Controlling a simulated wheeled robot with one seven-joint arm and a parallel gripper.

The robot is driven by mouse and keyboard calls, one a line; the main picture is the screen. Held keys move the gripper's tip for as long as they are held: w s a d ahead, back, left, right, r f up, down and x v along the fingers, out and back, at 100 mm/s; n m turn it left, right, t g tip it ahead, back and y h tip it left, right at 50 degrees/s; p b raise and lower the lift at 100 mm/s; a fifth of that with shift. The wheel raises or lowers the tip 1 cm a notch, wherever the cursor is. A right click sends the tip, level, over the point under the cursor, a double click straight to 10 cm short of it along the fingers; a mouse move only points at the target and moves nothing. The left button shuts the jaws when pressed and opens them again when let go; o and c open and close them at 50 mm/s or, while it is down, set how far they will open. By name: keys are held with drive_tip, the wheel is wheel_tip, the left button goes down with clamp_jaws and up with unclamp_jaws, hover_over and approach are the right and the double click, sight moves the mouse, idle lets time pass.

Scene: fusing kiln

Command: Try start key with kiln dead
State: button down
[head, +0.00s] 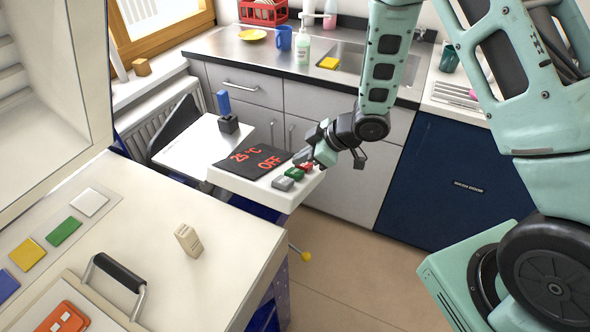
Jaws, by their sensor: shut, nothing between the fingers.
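The control panel (225,180) is a white box near the middle of the head view. Its black display (252,161) is lit with red "25 °C" and "OFF". On its right end sit grey keys (282,184), a green key (294,174) and a red key (307,168). My gripper (304,159) is shut and empty, with its tips at the far end of the key row, close by the red key. Whether the tips touch a key cannot be told. The tips partly cover that end of the row.
A blue-handled device (227,110) stands on a white surface behind the panel. The cream worktop (235,225) holds a small beige block (188,240), coloured tiles (64,232) and a black-handled lid (118,272). A yellow knob (306,257) sticks out below. Sink cabinets (330,125) stand behind; the floor is clear.

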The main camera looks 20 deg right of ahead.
drive_tip(key=r+p, duration=0.1)
drive_tip(key=w+d+r+p, duration=0.1)
drive_tip(key=r+p, duration=0.2)
drive_tip(key=shift+w+d+r+p, duration=0.2)
drive_tip(key=shift+d+r+p, duration=0.05)
drive_tip(key=shift+p, duration=0.1)
idle(0.7)
wheel_tip(320, 180, up, 6)
drive_tip(key=m+h, duration=0.1)
drive_tip(key=h, duration=0.1)
hover_over(295, 169)
drive_tip(key=s+a+r+m+h, duration=0.2)
drive_tip(key=s+r, duration=0.3)
drive_tip(key=s+a+r+g+h, duration=0.1)
drive_tip(key=s+r+g, duration=0.1)
drive_tip(key=s, duration=1)
drive_tip(key=s+a+r+m+g+h, duration=0.1)
drive_tip(key=s+r+g, duration=0.2)
drive_tip(key=s, duration=0.9)
wheel_tip(295, 169, up, 2)
drive_tip(key=shift+a+r+m, duration=0.1)
drive_tip(key=shift+a+m, duration=0.2)
